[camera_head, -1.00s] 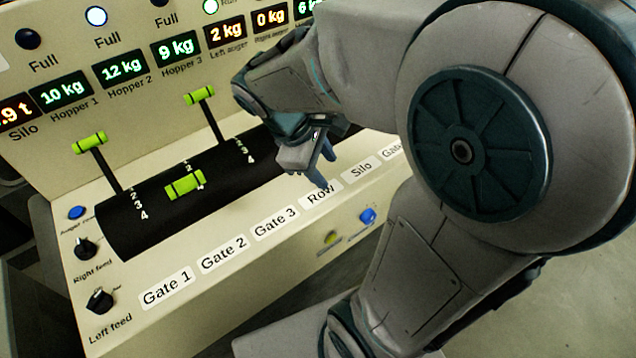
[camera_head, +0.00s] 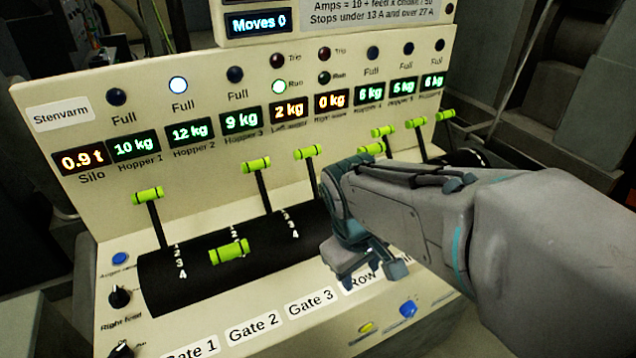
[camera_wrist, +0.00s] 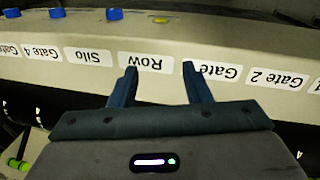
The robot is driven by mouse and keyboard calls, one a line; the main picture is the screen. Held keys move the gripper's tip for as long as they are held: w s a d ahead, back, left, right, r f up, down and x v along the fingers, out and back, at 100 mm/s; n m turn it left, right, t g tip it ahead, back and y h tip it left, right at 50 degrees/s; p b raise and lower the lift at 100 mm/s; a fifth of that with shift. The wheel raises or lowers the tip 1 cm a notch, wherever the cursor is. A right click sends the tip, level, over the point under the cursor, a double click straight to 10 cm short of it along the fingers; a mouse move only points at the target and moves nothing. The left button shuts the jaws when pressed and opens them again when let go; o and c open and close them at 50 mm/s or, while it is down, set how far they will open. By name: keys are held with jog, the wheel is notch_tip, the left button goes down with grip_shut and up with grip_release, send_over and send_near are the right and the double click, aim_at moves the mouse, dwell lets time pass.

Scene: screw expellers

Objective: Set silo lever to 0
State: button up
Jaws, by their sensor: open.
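The control desk carries a row of levers with green handles. By the label order, the silo lever may be the green handle (camera_head: 371,149) just right of my wrist, sitting lower than its neighbours; my arm hides its shaft, so I cannot tell its setting. The Silo label (camera_wrist: 88,58) shows upside down in the wrist view, beside the Row label (camera_wrist: 146,62). My gripper (camera_head: 372,272) is open and empty over the desk's front near the Row label. Its two fingers also show in the wrist view (camera_wrist: 160,72). A green handle (camera_wrist: 18,163) shows there at lower left.
Other levers stand left, including an upright one (camera_head: 148,195) and a lowered one (camera_head: 229,251); more stand right (camera_head: 415,122). The display panel (camera_head: 50,115) rises behind. Knobs (camera_head: 119,297) sit at the left end and a blue button (camera_head: 408,308) on the front.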

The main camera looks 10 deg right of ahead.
jog(key=m, duration=0.1)
jog(key=s+a+m+t+y, duration=0.1)
jog(key=shift+s+a+r+m, duration=0.1)
jog(key=shift+s+r+m, duration=0.15)
jog(key=shift+r+m, duration=0.1)
jog(key=shift+s+a+r+m+t+y, duration=0.2)
jog(key=shift+m+t+y, duration=0.1)
jog(key=shift+m, duration=0.15)
jog(key=shift+c, duration=1.2)
jog(key=shift+a+m, duration=0.15)
jog(key=shift+m, duration=0.15)
grip_shut()
jog(key=w+d+r+m+t+y+b, duration=0.1)
jog(key=w+d+r+m+t+b, duration=0.15)
jog(key=w+d+r+m, duration=0.5)
jog(key=w+d+r+m+t+y+b, duration=0.1)
jog(key=w+d+r+m+t, duration=0.4)
jog(key=d+m, duration=0.4)
jog(key=w+a+f+n, duration=0.1)
jog(key=w+f, duration=0.4)
jog(key=w, duration=0.5)
jog(key=shift+w+a+f+g+p, duration=0.15)
jog(key=shift+w+a+g+p, duration=0.25)
jog(key=shift+a, duration=0.2)
